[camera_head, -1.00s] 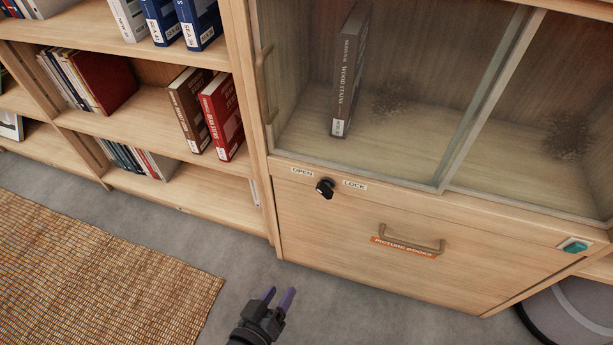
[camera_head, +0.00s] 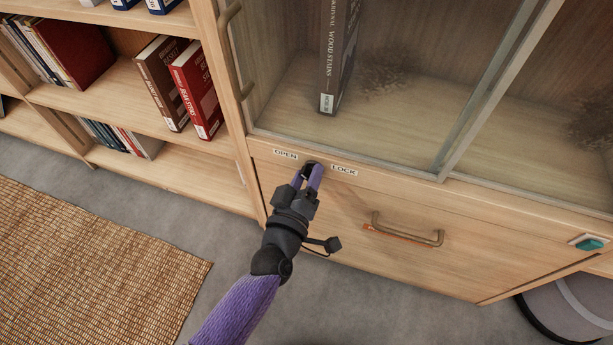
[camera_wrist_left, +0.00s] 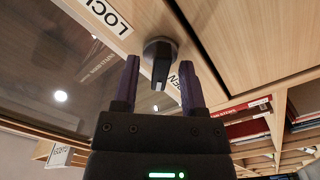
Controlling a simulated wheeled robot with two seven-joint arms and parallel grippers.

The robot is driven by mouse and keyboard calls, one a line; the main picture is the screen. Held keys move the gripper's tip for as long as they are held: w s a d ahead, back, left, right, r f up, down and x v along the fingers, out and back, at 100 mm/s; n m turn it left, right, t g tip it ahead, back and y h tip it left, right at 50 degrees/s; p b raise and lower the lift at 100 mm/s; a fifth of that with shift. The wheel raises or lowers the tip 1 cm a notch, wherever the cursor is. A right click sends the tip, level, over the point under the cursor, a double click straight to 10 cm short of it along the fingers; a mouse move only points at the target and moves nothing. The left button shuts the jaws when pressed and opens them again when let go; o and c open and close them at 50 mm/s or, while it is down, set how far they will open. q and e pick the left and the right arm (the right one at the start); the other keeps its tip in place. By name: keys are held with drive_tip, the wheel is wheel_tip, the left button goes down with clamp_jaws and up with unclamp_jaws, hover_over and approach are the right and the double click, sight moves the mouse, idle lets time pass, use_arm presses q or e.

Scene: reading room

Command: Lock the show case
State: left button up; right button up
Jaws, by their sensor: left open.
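The show case (camera_head: 405,125) stands ahead with its glass panels above a wooden drawer front. Its black lock knob (camera_head: 311,164) sits on the wooden strip below the glass, between an OPEN label (camera_head: 285,154) and a LOCK label (camera_head: 344,170). My left gripper (camera_head: 308,175) is at the knob, its purple fingers pointing at it. In the left wrist view the knob (camera_wrist_left: 159,50) lies between the two open fingertips (camera_wrist_left: 160,70), with a gap on each side. The fingers partly cover the knob in the head view, and which label it points to is unclear. My right gripper is out of view.
The drawer handle (camera_head: 408,232) juts out to the right of my left gripper. A vertical door handle (camera_head: 230,50) is at the upper left. Bookshelves stand on the left. A teal block (camera_head: 589,243) is at the right. A woven mat (camera_head: 90,265) lies on the floor.

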use_arm(q)
clamp_jaws()
